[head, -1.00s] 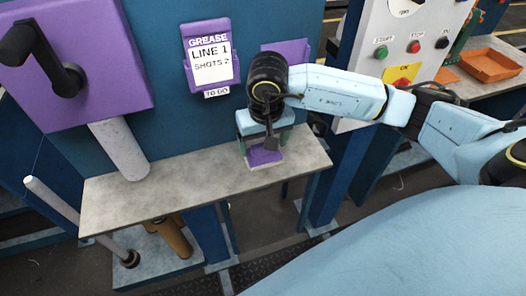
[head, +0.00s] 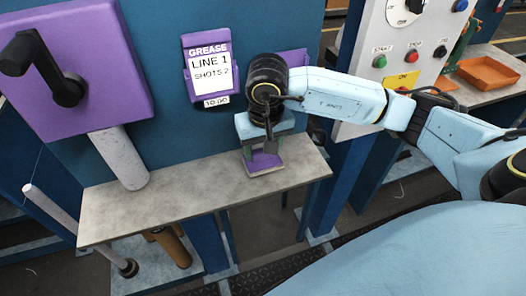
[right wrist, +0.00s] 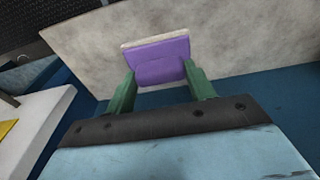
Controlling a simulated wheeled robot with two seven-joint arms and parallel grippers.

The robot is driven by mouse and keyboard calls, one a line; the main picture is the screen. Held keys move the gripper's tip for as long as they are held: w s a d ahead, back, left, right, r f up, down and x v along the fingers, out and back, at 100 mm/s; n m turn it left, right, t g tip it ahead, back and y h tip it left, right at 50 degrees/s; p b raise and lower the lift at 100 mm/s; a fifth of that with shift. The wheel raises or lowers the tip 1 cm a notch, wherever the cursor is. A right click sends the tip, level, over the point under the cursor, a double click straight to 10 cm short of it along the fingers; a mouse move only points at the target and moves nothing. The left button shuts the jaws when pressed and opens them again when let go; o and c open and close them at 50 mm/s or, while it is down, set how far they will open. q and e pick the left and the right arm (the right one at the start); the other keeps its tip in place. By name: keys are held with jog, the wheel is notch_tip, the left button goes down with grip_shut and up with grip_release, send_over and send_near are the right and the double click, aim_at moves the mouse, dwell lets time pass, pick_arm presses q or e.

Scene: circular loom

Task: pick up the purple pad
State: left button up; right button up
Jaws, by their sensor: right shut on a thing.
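The purple pad (head: 264,160) is a small block with a pale base layer, at the right part of the grey shelf. My right gripper (head: 263,155) reaches down over it from above, with green fingers on its two sides. In the right wrist view the pad (right wrist: 160,60) sits between the green fingertips (right wrist: 158,82), which are shut on it. It is at or just above the shelf surface; I cannot tell which. My left gripper is not in view.
The grey shelf (head: 190,196) is clear to the left of the pad. A purple box with a black crank (head: 80,65) and a pale cylinder (head: 120,158) stand at the left. A purple holder with a "Line 1" card (head: 210,72) hangs behind. A button panel (head: 405,60) and orange tray (head: 490,69) are at the right.

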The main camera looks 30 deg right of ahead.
notch_tip(320, 180, up, 17)
jog(key=shift+f, duration=0.2)
